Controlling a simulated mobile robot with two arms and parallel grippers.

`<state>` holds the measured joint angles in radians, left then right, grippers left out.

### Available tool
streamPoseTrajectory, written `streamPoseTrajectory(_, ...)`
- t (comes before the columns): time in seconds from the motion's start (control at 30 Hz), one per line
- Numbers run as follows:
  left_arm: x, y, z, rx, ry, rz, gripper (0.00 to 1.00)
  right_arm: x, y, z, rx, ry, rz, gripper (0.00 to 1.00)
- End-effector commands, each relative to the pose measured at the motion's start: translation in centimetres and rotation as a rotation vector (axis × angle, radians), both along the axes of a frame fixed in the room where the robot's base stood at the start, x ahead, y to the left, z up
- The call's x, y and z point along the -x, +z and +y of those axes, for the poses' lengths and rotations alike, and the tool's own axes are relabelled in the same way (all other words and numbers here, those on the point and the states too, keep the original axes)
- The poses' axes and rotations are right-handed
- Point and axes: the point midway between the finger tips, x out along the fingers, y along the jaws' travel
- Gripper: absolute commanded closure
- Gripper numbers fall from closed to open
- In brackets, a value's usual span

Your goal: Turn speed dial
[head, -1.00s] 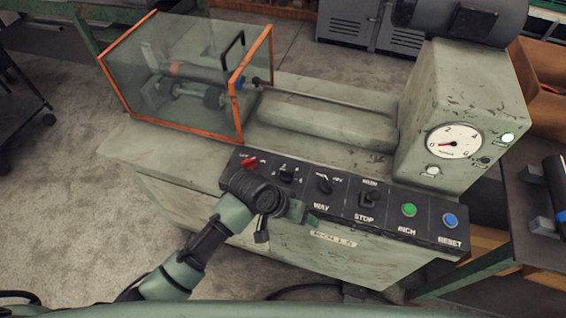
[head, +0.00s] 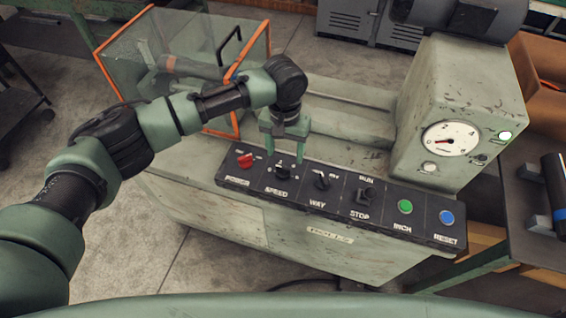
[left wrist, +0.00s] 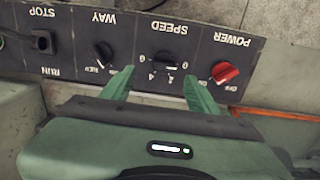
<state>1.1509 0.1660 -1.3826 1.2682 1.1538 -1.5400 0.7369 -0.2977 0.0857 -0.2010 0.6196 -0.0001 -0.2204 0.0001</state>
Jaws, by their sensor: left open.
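The black speed dial (head: 283,173) sits on the dark control panel above the SPEED label, between the red power knob (head: 245,160) and the WAY switch (head: 322,181). My left gripper (head: 286,158) points down over the panel with its green fingers spread and nothing between them. In the left wrist view the fingertips (left wrist: 159,72) lie either side of the speed dial (left wrist: 165,57), just short of it in the picture. Whether they touch the panel cannot be told. My right gripper is not in view.
The panel (head: 385,228) also carries a RUN/STOP switch (head: 363,195), a green button (head: 405,206) and a blue button (head: 446,217). An orange-framed clear guard (head: 120,70) stands behind my left arm. A gauge (head: 450,139) is on the right housing.

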Motion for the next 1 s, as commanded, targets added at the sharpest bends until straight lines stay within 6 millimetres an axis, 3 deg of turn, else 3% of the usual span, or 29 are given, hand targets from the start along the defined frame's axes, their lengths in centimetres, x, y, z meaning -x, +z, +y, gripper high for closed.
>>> streamPoseTrajectory(0.17,-0.6,-0.4,0.6,-0.018,0.020,-0.002,0.40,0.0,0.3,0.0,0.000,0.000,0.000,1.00)
streamPoseTrajectory(0.6,-0.5,-6.6,0.5,-0.017,0.017,-0.002,0.40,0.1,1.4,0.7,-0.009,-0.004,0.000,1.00)
streamPoseTrajectory(0.97,-0.5,-7.4,0.5,-0.016,0.016,-0.004,0.40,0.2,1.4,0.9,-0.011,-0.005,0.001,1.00)
streamPoseTrajectory(1.0,-0.5,-7.4,0.5,-0.016,0.016,-0.004,0.51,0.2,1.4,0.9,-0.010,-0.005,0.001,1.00)
